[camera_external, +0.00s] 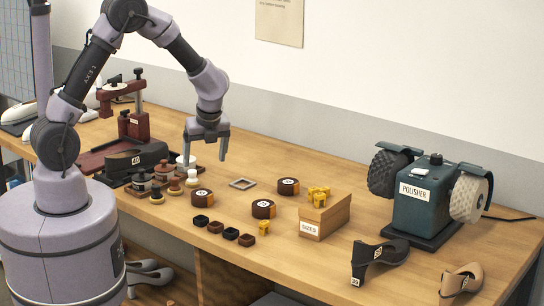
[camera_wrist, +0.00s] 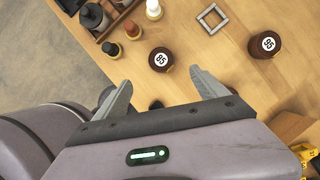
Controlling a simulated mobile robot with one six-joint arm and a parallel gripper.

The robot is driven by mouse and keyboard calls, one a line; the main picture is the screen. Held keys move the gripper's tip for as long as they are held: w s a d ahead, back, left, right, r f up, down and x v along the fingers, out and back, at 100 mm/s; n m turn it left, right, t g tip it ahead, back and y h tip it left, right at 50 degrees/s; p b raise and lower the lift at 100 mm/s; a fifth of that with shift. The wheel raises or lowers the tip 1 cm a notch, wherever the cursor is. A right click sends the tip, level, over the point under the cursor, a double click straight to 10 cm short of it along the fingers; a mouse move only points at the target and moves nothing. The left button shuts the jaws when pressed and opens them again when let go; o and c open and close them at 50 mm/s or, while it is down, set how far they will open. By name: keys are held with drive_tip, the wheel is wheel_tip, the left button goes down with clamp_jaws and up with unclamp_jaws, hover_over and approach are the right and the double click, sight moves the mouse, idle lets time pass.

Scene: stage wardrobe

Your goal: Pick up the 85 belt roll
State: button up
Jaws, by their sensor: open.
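Three dark brown belt rolls with tan sides and round white labels lie on the workbench in the external view: a left one (camera_external: 202,198), a middle one (camera_external: 263,209) and a right one (camera_external: 288,187). Their numbers are too small to read there. In the wrist view, one roll (camera_wrist: 160,59) shows just beyond the fingertips and another roll (camera_wrist: 264,45) farther right; both labels seem to read 85. My gripper (camera_external: 206,160) is open and empty above the bench, near the left roll. Its fingers also show in the wrist view (camera_wrist: 160,78), apart from both rolls.
A square frame (camera_external: 243,184) lies among the rolls. Bottles and brushes (camera_external: 175,187) stand to the left. Several small dark blocks (camera_external: 215,227) lie in front.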

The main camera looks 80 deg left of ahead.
sight(202, 193)
drive_tip(key=b+x, duration=0.5)
drive_tip(key=x, duration=0.8)
drive_tip(key=shift+w+f, duration=0.1)
drive_tip(key=shift+f, duration=0.3)
drive_tip(key=shift+r, duration=0.2)
drive_tip(key=shift+c, duration=0.6)
drive_tip(key=c, duration=1.4)
drive_tip(key=shift+c, duration=0.2)
drive_tip(key=shift+r, duration=0.1)
